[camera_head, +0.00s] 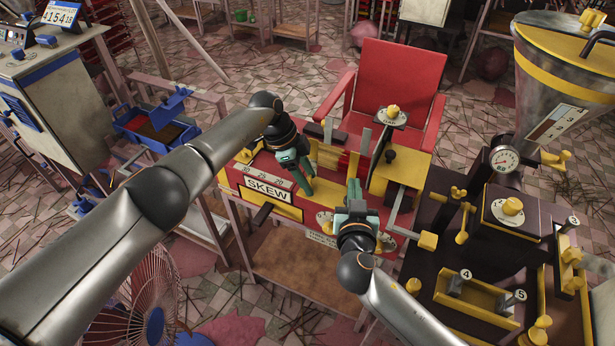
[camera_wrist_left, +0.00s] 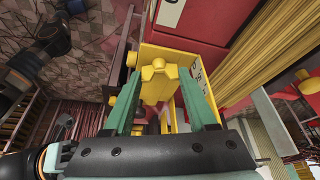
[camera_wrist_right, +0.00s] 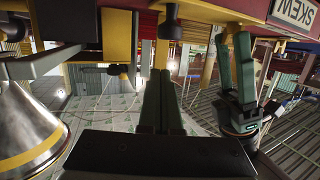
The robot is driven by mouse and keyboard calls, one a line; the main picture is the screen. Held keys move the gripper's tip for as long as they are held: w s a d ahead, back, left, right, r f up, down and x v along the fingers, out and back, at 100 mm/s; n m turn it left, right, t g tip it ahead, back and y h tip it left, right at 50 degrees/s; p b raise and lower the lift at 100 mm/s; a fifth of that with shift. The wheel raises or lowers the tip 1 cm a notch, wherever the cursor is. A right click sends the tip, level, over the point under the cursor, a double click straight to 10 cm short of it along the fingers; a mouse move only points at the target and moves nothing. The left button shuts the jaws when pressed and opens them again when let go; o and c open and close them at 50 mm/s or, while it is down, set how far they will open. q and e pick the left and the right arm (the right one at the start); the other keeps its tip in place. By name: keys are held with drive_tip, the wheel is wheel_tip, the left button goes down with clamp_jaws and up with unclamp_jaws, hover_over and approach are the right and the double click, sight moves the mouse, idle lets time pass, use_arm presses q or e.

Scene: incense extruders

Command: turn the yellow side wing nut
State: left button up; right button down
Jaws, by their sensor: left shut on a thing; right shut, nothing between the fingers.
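A yellow wing nut (camera_wrist_left: 158,75) with a rounded knob sits between the two green fingers of my left gripper in the left wrist view. My left gripper (camera_head: 306,190) is shut on it, at the front of the red machine by the SKEW label (camera_head: 268,190). The fingers hide the nut in the head view. My right gripper (camera_head: 354,188) is shut and empty, to the right of the left one, before the machine's front. Its fingers lie together in the right wrist view (camera_wrist_right: 162,75).
A dark press with yellow handles and a gauge (camera_head: 504,159) stands at the right, with a hopper (camera_head: 565,70) above. A red chair (camera_head: 400,85) is behind the machine. A blue bin (camera_head: 150,130) is at the left and a fan (camera_head: 160,290) at bottom left.

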use_arm(q)
drive_tip(key=o, duration=1.1)
drive_tip(key=v, duration=1.2)
drive_tip(key=shift+a+r, duration=0.1)
drive_tip(key=shift+c, duration=0.4)
